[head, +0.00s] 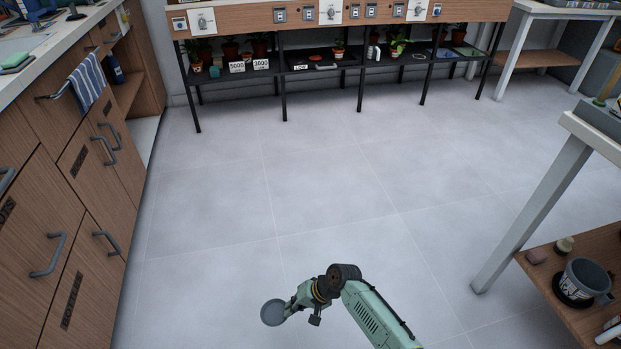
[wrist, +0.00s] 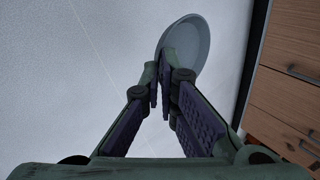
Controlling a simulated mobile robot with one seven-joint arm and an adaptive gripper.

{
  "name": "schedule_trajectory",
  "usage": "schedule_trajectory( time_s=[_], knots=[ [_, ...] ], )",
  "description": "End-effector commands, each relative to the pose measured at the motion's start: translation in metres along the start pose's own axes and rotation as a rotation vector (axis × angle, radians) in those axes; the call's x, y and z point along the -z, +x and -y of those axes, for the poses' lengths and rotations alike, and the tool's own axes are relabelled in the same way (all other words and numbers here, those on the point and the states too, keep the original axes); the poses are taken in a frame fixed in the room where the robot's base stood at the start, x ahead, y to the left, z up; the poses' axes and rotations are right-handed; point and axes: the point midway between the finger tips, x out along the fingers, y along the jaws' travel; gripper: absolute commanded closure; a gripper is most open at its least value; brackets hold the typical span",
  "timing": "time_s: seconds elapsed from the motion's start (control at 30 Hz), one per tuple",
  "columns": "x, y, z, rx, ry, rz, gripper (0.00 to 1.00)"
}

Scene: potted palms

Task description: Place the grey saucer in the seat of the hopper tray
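The grey saucer (head: 273,312) is a round shallow dish at the end of my arm in the head view. It also shows in the wrist view (wrist: 192,42), its near edge between my fingertips. My gripper (head: 293,304) is shut on the saucer's edge and holds it out over the open floor. In the wrist view the fingers of my gripper (wrist: 166,82) close together at the rim. I cannot make out the hopper tray for certain in either view.
Wooden cabinets (head: 75,200) with handles stand along the left. A long bench (head: 350,15) with potted plants on its lower shelf (head: 310,62) stands at the back. A white-legged table (head: 540,205) with a pot (head: 585,280) on its low shelf is at right. The tiled floor between is clear.

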Motion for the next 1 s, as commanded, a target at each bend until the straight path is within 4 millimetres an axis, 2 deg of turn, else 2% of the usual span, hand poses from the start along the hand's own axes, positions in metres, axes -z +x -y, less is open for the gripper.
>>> schedule_trajectory(
  time_s=[0.03, 0.1, 0.23, 0.37, 0.9, 1.0],
  knots=[
    [0.007, -0.024, -0.002, -0.002, -0.004, 0.002, 1.0],
    [0.014, -0.045, -0.006, -0.001, -0.012, 0.008, 1.0],
    [0.02, -0.07, -0.011, -0.002, -0.024, 0.018, 1.0],
    [0.022, -0.077, -0.013, -0.001, -0.029, 0.02, 1.0],
    [0.022, -0.077, -0.012, -0.002, -0.029, 0.02, 1.0],
    [0.022, -0.086, -0.006, -0.002, -0.029, 0.02, 1.0]
  ],
)
